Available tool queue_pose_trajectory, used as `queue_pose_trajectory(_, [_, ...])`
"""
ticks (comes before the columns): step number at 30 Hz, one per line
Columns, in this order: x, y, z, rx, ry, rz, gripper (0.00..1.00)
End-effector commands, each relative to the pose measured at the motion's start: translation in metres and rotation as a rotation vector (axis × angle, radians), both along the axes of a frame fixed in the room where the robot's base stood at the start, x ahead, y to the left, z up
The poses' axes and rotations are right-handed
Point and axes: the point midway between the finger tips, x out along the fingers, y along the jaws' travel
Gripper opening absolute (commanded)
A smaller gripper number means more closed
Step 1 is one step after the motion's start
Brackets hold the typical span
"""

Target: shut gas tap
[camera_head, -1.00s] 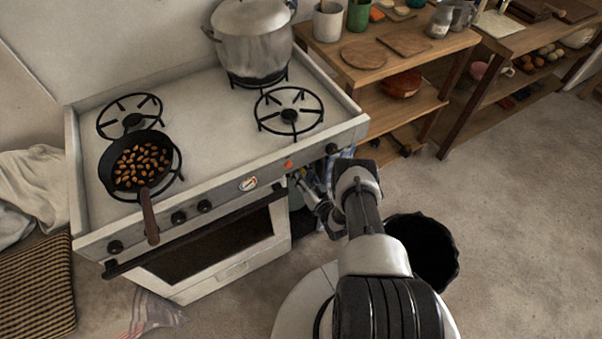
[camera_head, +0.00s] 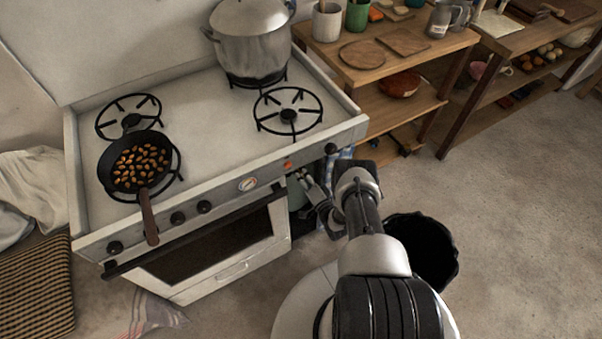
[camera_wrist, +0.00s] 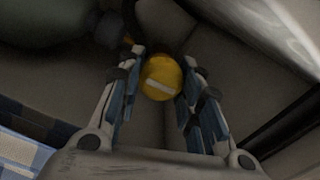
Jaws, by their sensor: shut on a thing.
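In the wrist view the gas tap shows as a round yellow knob (camera_wrist: 161,77) with a pale bar across its face, the bar lying slightly tilted from sideways. My gripper (camera_wrist: 161,90) is shut on the knob, one finger at each side of it. In the head view my gripper (camera_head: 308,183) reaches into the narrow gap at the right end of the white stove (camera_head: 230,225). The knob is hidden there by my gripper and the stove.
A dark greenish rounded body (camera_wrist: 45,18) is close at upper left in the wrist view. A blue checked cloth (camera_wrist: 30,125) lies lower left. Wooden shelves (camera_head: 450,42) stand right of the stove; a black bin (camera_head: 447,262) stands on the floor beside my arm.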

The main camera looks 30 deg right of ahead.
Motion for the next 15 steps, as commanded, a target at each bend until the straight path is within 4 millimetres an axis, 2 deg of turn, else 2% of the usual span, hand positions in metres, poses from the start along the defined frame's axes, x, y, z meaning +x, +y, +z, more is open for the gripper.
queue_pose_trajectory(15, [-0.0008, 0.0008, -0.0015, 0.089, 0.006, 0.001, 0.09])
